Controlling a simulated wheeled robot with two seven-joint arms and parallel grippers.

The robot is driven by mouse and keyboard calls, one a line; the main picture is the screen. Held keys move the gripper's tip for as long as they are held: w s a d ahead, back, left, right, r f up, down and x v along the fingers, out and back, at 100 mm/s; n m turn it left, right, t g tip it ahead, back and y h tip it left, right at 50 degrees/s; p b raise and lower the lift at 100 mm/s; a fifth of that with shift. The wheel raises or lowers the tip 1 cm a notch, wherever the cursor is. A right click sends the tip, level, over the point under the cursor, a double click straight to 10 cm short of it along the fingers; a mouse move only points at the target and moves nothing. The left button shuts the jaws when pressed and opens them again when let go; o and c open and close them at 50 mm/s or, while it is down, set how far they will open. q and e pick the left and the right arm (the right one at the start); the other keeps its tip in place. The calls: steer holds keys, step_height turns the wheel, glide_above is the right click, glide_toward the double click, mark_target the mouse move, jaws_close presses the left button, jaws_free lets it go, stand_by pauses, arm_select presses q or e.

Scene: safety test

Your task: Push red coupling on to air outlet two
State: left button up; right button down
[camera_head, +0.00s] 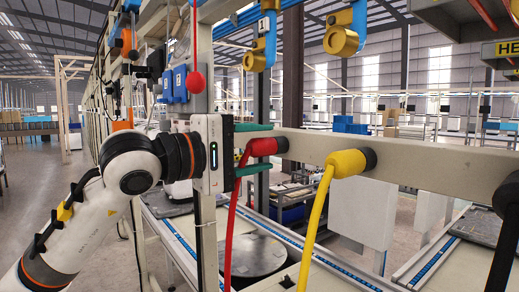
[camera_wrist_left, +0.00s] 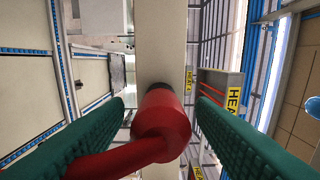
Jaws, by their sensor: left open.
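The red coupling (camera_head: 262,147), with a red hose (camera_head: 231,230) hanging from it, sits on a black fitting (camera_head: 282,145) on the beige beam (camera_head: 310,149). My left gripper (camera_head: 271,147) has its green fingers above and below the coupling. In the left wrist view the fingers of my left gripper (camera_wrist_left: 160,104) stand apart on both sides of the red coupling (camera_wrist_left: 162,125), with gaps visible. Two gold-yellow outlets hang overhead on blue fittings: one (camera_head: 254,61) near a "1" label, one (camera_head: 344,42) near what looks like a "2". My right gripper is not in view.
A yellow coupling (camera_head: 345,163) with a yellow hose sits farther right on the beam. A black fitting with a black hose (camera_head: 506,240) is at the right edge.

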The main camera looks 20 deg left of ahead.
mark_target(249, 148)
arm_select(q)
steer(key=shift+c, duration=0.5)
jaws_close()
steer(key=shift+s+a+f, duration=0.1)
steer(key=shift+s, duration=0.05)
steer(key=shift+b+v, duration=0.4)
steer(key=shift+v, duration=0.5)
steer(key=shift+s+a, duration=0.2)
steer(key=shift+s, duration=0.05)
steer(key=shift+b+v, duration=0.75)
steer(key=shift+v, duration=0.9)
